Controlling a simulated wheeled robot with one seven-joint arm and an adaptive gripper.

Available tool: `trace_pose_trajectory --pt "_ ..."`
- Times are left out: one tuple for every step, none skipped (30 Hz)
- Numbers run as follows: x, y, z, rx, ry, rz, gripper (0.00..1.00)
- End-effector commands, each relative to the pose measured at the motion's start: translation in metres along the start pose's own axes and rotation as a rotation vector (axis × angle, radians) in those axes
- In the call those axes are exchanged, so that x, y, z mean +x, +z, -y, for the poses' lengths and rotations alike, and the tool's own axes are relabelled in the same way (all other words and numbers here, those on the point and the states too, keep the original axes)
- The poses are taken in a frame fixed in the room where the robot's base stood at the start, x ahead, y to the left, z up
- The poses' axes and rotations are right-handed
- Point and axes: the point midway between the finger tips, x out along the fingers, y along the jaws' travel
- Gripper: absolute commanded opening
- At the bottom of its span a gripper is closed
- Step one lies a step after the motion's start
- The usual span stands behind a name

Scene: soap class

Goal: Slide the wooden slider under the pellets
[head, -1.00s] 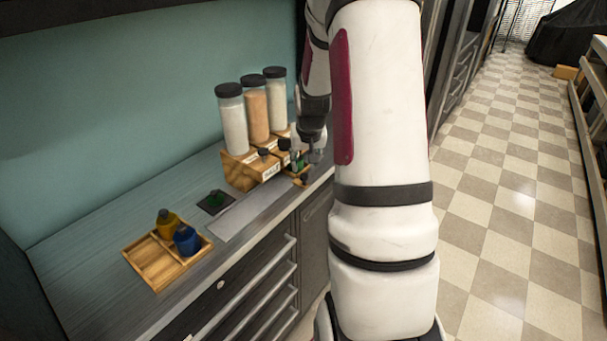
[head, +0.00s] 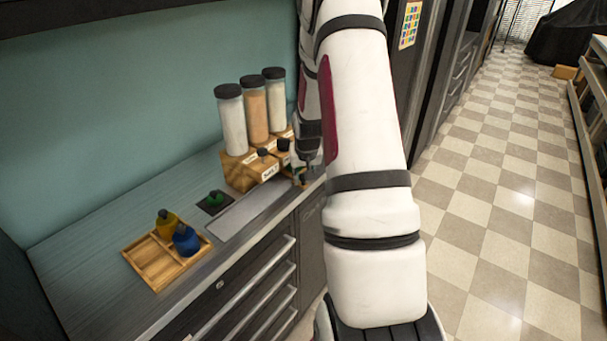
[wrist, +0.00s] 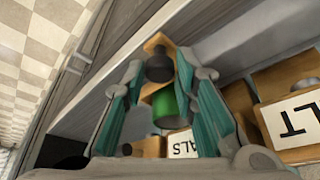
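In the wrist view, a small wooden piece (wrist: 157,42) with a black knob (wrist: 159,68), which looks like the slider, lies between my fingertips. A green cylinder (wrist: 165,108) is beside the knob, also between the fingers. My gripper (wrist: 158,75) is open, its teal-padded fingers on either side of the knob; a narrow gap shows on the left, and contact on the right is unclear. In the head view, my gripper (head: 301,178) is low at the front right of the wooden dispenser (head: 240,176), mostly hiding the slider. I cannot make out pellets.
Tall jars (head: 255,112) with black lids stand on the dispenser. A green lump sits on a dark square (head: 207,209) beside a grey strip (head: 240,213). The counter's left part is clear.

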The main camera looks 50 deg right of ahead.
Motion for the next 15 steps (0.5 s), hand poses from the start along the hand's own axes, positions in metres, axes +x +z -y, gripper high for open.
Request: trace_pose_trajectory --pt "0.0 0.0 0.0 0.0 0.0 0.0 0.08" --pt "0.0 0.0 0.0 0.0 0.0 0.0 0.01" --pt "0.0 0.0 0.0 0.0 0.0 0.0 0.0" --pt "0.0 0.0 0.0 0.0 0.0 0.0 0.0" --pt "0.0 0.0 0.0 0.0 0.0 0.0 0.0" --pt "0.0 0.0 0.0 0.0 0.0 0.0 0.0" --pt "0.0 0.0 0.0 0.0 0.0 0.0 0.0" --pt "0.0 -0.001 -0.001 0.001 0.0 0.0 0.0" --pt "0.002 -0.003 -0.004 0.002 0.001 0.0 0.0" --pt "0.003 -0.006 -0.008 0.004 0.002 0.0 0.0" --pt "0.005 -0.009 -0.011 0.004 0.002 0.001 0.0" --pt "0.007 -0.014 -0.016 0.004 0.002 0.0 0.0" --pt "0.008 -0.017 -0.02 0.005 0.001 0.0 0.0" --pt "0.009 -0.02 -0.022 0.004 0.001 -0.001 0.0" --pt "0.01 -0.023 -0.026 0.003 0.001 0.001 0.0"
